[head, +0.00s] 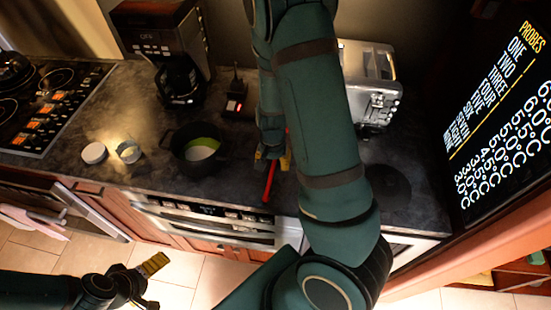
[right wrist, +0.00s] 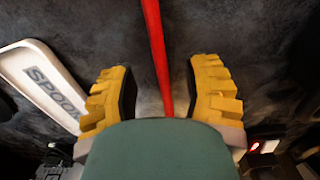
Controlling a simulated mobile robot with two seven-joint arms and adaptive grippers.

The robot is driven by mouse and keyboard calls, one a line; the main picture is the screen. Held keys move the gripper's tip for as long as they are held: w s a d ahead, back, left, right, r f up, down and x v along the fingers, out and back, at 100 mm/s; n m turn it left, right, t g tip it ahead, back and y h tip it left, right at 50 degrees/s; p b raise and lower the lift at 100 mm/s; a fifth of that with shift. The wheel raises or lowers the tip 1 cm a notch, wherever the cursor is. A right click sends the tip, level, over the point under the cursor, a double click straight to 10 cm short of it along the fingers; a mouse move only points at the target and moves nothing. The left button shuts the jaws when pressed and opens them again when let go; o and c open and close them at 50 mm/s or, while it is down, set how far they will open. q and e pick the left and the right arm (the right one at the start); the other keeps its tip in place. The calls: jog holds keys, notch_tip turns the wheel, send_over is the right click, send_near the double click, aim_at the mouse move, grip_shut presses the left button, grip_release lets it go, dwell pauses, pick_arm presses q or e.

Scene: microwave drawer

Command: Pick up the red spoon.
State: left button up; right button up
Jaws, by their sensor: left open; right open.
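The red spoon (head: 269,183) lies on the dark countertop near its front edge, partly hidden behind my right arm and gripper. My right gripper (head: 272,158) is over the counter at the spoon, seen mostly from behind its arm. In the right wrist view, the spoon's red handle (right wrist: 156,45) runs between the two yellow fingers of my right gripper (right wrist: 161,78), with a gap on each side. Those fingers are open. My left gripper (head: 148,280) is open and empty, low over the floor in front of the cabinets.
A white spoon rest (right wrist: 42,85) with lettering lies left of the fingers. A dark pot (head: 180,155), a small glass (head: 129,151), a white lid-like disc (head: 94,153) and a coffee maker (head: 165,45) stand to the left. A toaster (head: 375,85) stands right of my arm.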

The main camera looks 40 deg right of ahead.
notch_tip(320, 180, down, 3)
jog(key=shift+r, duration=0.1)
jog(key=shift+c, duration=0.4)
grip_shut()
